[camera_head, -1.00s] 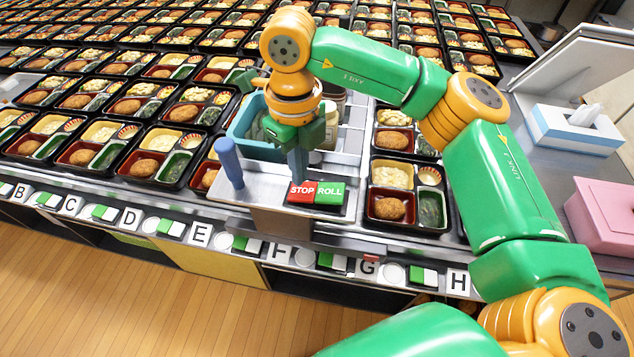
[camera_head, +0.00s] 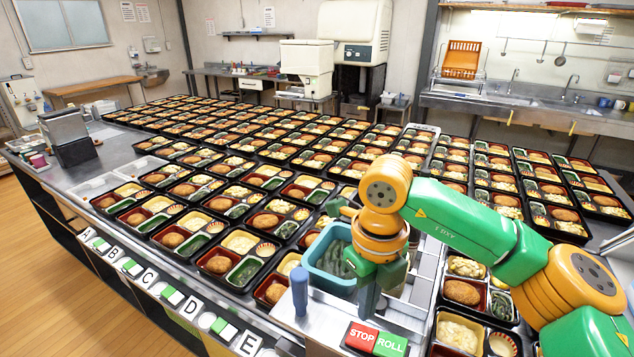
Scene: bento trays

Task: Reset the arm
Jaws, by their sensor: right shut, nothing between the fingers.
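My right arm comes in from the right, green and orange. Its gripper (camera_head: 368,302) points down, shut and empty, in front of the teal bin (camera_head: 318,268) and above the red STOP button (camera_head: 361,337). The green ROLL button (camera_head: 390,344) is beside STOP to the right. Whether the fingertips touch the button panel I cannot tell. My left gripper is not in view.
Rows of black bento trays (camera_head: 225,262) cover the long steel table. A blue post (camera_head: 299,290) stands left of the buttons. A dark dispenser (camera_head: 70,135) stands at the far left. Lettered labels (camera_head: 198,307) line the front edge. Sinks (camera_head: 540,105) and machines are along the back wall.

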